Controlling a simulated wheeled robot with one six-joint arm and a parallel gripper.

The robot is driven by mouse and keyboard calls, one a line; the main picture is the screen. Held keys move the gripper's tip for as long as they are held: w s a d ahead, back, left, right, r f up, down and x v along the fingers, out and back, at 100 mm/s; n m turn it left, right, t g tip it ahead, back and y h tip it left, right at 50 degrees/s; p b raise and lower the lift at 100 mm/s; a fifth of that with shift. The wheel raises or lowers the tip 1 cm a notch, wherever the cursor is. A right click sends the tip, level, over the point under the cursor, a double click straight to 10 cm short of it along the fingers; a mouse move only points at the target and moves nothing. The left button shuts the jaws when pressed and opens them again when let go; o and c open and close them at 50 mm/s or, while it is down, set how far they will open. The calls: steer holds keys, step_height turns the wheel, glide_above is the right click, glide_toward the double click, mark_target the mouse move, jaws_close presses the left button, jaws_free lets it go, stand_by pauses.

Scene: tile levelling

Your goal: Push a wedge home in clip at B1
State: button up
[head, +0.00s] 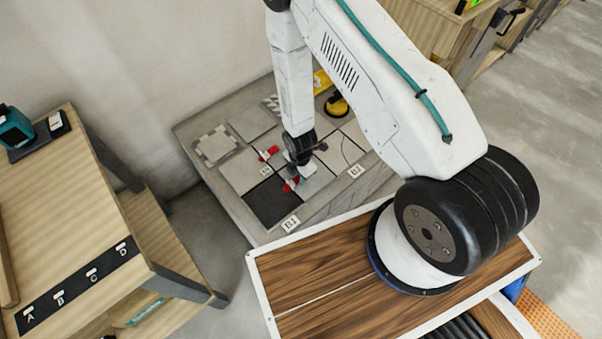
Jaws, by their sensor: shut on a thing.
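My gripper (300,160) reaches down over the tiles and is shut, with a small red wedge (290,185) at its tip. The fingers hide most of the grip. The wedge is low, close to the joint beside the dark tile (271,203); whether it sits in a clip there is too small to tell. The label B1 (291,223) stands at the near edge of the dark tile. Another red wedge (268,153) lies with a white piece farther back, on a joint between grey tiles.
The tiles lie on a grey slab (235,222), with a label B2 (356,171) to the right. A yellow and black tool (337,104) stands at the back. A wooden bench (85,215) with a strip marked A to D (78,286) is at left.

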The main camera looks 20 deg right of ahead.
steer(key=shift+s+a, duration=0.2)
steer(key=shift+a, duration=0.3)
stand_by(0.7)
steer(key=o, duration=0.9)
steer(key=shift+o, duration=0.2)
step_height(320, 180, up, 8)
steer(key=shift+f, duration=0.1)
